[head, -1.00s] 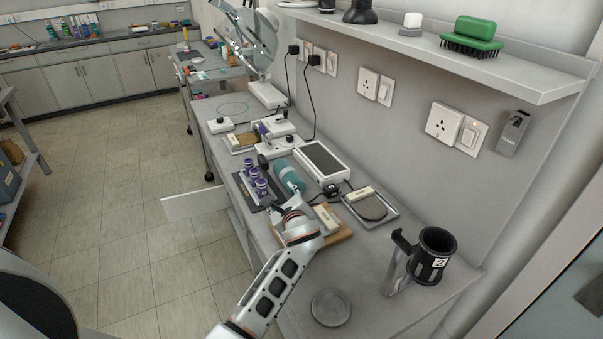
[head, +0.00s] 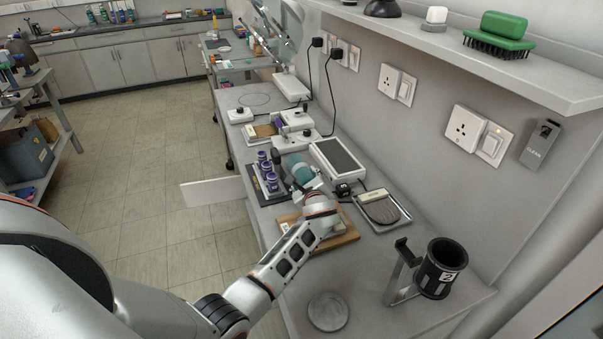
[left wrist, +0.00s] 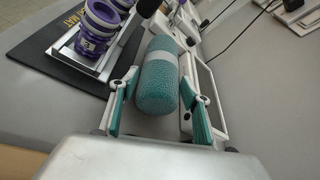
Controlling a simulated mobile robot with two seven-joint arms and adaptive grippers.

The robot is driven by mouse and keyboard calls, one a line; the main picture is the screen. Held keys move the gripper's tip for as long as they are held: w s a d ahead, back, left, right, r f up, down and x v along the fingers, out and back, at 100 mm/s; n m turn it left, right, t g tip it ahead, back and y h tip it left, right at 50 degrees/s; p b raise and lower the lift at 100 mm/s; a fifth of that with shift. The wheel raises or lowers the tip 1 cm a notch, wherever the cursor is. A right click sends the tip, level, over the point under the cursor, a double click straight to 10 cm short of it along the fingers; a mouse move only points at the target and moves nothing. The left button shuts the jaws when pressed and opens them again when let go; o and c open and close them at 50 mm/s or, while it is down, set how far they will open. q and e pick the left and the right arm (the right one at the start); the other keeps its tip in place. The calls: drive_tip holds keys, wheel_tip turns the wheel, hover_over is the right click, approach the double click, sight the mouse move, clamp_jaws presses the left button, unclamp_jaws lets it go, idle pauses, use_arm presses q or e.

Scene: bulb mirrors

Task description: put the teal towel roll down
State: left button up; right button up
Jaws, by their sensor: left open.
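The teal towel roll (head: 297,165) lies on its side on the grey bench, between the bottle mat and a white device with a dark top. In the left wrist view the teal towel roll (left wrist: 157,88) has a pale band around it. My left gripper (head: 310,186) is at the roll's near end. In the left wrist view my left gripper (left wrist: 160,82) is open, its teal-padded fingers on either side of the roll, with a gap showing beside it. In the head view the gripper hides part of the roll. My right gripper is not in view.
A wooden board (head: 345,232), a brush tray (head: 383,212) and a black cup in a holder (head: 437,270) are nearer.

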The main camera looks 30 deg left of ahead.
use_arm(q)
drive_tip(key=shift+w+a+f, duration=0.25)
drive_tip(key=shift+w+a, duration=0.05)
drive_tip(key=shift+w, duration=0.1)
drive_tip(key=c, duration=1)
drive_tip(key=shift+o, duration=0.2)
drive_tip(key=shift+r, duration=0.1)
